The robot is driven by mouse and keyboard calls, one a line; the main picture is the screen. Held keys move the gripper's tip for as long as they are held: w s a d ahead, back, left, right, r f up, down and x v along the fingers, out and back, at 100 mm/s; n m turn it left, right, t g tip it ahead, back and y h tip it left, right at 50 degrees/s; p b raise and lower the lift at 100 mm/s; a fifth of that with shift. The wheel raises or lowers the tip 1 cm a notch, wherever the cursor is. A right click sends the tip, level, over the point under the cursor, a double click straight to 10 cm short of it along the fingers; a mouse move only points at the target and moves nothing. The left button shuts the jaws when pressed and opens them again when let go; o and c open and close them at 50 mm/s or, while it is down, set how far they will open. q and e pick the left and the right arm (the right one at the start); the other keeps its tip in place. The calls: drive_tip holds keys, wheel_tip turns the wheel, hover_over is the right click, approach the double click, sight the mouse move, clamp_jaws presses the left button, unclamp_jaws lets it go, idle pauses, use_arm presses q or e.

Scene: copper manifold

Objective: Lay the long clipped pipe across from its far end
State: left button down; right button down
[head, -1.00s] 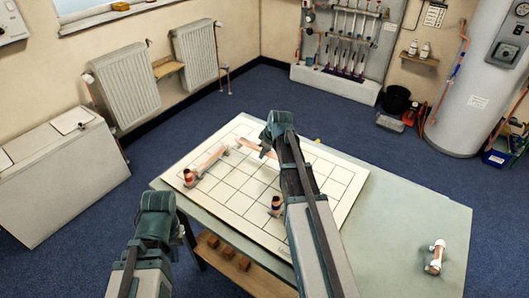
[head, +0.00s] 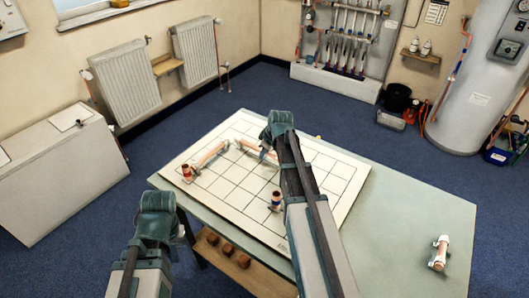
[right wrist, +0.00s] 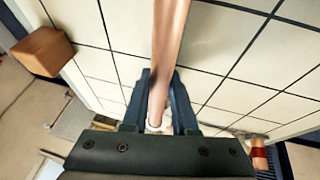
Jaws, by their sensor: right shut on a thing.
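The long copper pipe (head: 252,149) slants over the far part of the white gridded board (head: 238,188) in the head view. My right gripper (right wrist: 160,78) is shut on this pipe; in the right wrist view the pipe (right wrist: 168,35) runs between its jaws, with a white piece at its lower end. In the head view my right arm hides part of the pipe and the fingertips. I cannot tell if the pipe touches the board. My left gripper (head: 156,203) is beside the table's near left corner, away from the pipe, its jaws unclear.
Another pipe (head: 212,154) lies along the board's left side, by a red-banded copper fitting (head: 187,173). A blue-banded fitting (head: 276,201) stands near the board's front. A short white-clipped pipe (head: 439,253) lies on the table's right part. The table (head: 400,215) between is clear.

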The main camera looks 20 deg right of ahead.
drive_tip(key=shift+f, duration=0.25)
drive_tip(key=c, duration=0.6)
unclamp_jaws()
drive_tip(key=shift+r, duration=0.1)
wheel_tip(320, 180, up, 9)
drive_tip(key=p, duration=0.8)
drive_tip(key=shift+p, duration=0.4)
